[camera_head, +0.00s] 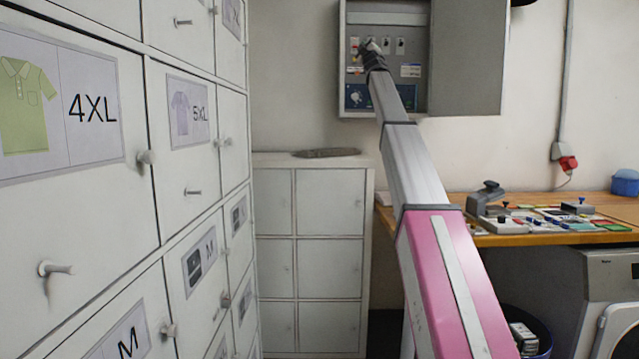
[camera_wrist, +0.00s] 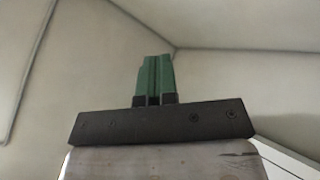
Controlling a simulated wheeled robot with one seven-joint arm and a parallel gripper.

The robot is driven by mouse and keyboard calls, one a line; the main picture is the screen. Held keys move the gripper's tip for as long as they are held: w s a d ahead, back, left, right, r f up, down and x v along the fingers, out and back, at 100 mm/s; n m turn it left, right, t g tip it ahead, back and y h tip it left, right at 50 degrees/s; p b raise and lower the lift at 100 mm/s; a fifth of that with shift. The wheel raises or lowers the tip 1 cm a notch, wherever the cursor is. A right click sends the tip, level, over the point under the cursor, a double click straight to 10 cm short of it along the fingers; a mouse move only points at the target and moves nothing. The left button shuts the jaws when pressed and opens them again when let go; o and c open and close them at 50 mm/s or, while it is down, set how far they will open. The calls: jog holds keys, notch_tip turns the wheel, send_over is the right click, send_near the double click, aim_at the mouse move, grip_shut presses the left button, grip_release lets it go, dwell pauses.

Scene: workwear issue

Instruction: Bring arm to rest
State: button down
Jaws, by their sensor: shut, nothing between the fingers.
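My arm stretches forward and up from the lower right in the head view, with a pink section nearest and grey sections beyond it. Its far end lies in front of the open grey wall cabinet (camera_head: 465,60). I cannot make out the fingers in the head view. In the wrist view my gripper (camera_wrist: 155,75) shows its two green fingers close together, shut and empty. Behind them are only bare pale wall and ceiling surfaces.
White lockers (camera_head: 95,215) with shirt pictures and size labels stand close on the left, their knobs sticking out. A low white locker unit (camera_head: 315,265) stands at the back. A wooden bench (camera_head: 520,238) with tools and a white machine (camera_head: 608,300) are on the right.

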jog(key=s+d+f+m+g+h, duration=0.25)
jog(key=f+m+g, duration=0.2)
jog(key=f, duration=2.15)
jog(key=s+d+f+m+g+h, duration=0.1)
jog(key=f+m+g+h, duration=0.35)
jog(key=f, duration=2.15)
jog(key=s+f+m+g, duration=0.1)
jog(key=s+f+g, duration=0.35)
jog(key=f, duration=1.15)
jog(key=s+f+m+g, duration=0.2)
jog(key=s+f+g, duration=0.3)
jog(key=s+f, duration=1.6)
jog(key=s+a+f+g, duration=0.1)
jog(key=s+f+g, duration=0.1)
jog(key=s+f, duration=0.3)
jog(key=s+a+f+m+g+y, duration=0.1)
jog(key=s+f+g, duration=0.2)
jog(key=s, duration=1)
jog(key=s+a+f+g+y, duration=0.1)
jog(key=s+f+g, duration=0.1)
jog(key=s+f, duration=0.6)
jog(key=shift+s+a+f+m+g, duration=0.15)
jog(key=shift+s+f+m+g, duration=0.25)
jog(key=shift+f, duration=0.2)
